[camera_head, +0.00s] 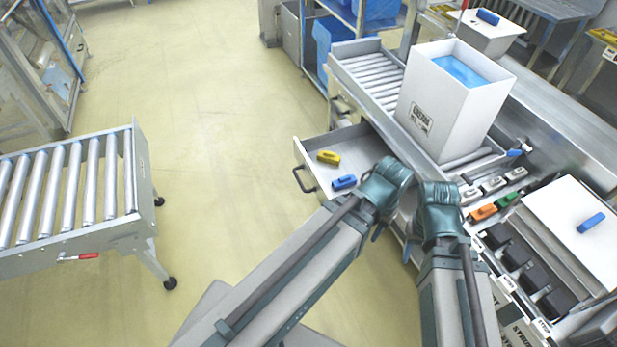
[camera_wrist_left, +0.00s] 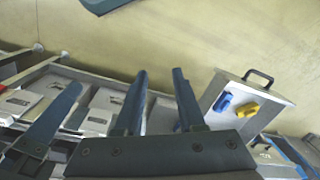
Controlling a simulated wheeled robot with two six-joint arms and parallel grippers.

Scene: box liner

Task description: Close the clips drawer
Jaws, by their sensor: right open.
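The clips drawer (camera_head: 313,158) is pulled out from the left side of the workbench, with a dark handle (camera_head: 303,180) on its front. A yellow clip (camera_head: 328,157) and a blue clip (camera_head: 344,182) lie inside it. In the left wrist view the open drawer (camera_wrist_left: 222,85) and its handle (camera_wrist_left: 258,76) are to the right. My left gripper (camera_wrist_left: 160,78) has its fingers apart with nothing between them, beside the drawer and not touching it. My right gripper (camera_head: 408,250) is open by the bench edge, right of the drawer; its fingers are partly hidden by the wrist.
A tall white box (camera_head: 450,105) with a blue liner stands on the bench rollers. Several clips, including an orange one (camera_head: 483,212), lie on the bench at right. A roller conveyor (camera_head: 70,190) stands at left. The floor (camera_head: 230,150) in front of the drawer is clear.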

